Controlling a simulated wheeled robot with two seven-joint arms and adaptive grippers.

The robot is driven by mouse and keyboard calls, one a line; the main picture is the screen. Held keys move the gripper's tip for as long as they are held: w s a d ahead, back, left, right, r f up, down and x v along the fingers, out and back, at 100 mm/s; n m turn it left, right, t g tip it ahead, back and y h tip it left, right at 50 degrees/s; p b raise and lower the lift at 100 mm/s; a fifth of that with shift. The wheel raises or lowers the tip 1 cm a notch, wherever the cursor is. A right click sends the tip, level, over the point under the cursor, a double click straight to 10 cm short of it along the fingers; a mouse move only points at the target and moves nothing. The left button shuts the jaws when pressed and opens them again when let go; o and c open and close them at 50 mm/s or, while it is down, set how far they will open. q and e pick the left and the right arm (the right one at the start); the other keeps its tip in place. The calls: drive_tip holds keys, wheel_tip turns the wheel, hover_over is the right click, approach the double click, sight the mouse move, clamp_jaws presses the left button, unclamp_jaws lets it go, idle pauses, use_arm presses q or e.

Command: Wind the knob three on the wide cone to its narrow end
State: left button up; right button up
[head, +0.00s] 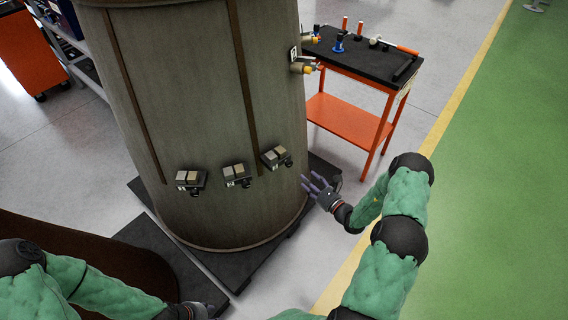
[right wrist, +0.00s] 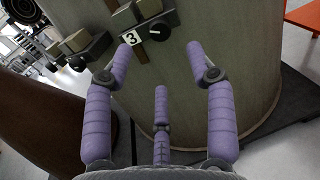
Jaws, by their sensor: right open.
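The wide cone (head: 200,110) is a large grey-brown upright body on a dark base. A row of black boxes with tan and grey blocks runs around its lower wall. The rightmost box bears knob three, a round black knob (head: 288,161). In the right wrist view the knob (right wrist: 159,31) sits beside a white plate marked 3 (right wrist: 132,38). My right gripper (head: 313,183) is open and empty, just right of and below the knob, its purple fingers apart from it. In the wrist view the fingers (right wrist: 161,62) point toward the knob. My left gripper (head: 195,311) is partly cut off at the bottom edge.
An orange trolley (head: 345,115) with tools on its black top stands behind right. More fittings (head: 303,67) stick out from the cone's upper right side. A dark brown body (head: 90,250) stands at lower left.

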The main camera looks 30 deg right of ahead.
sight(291, 164)
drive_tip(key=w, duration=0.3)
drive_tip(key=w+a+b, duration=0.1)
drive_tip(key=w, duration=0.2)
drive_tip(key=w+a+b, duration=0.1)
drive_tip(key=w, duration=0.3)
drive_tip(key=shift+a, duration=0.1)
drive_tip(key=shift+c, duration=0.3)
drive_tip(key=c, duration=1.1)
drive_tip(key=shift+o, duration=0.2)
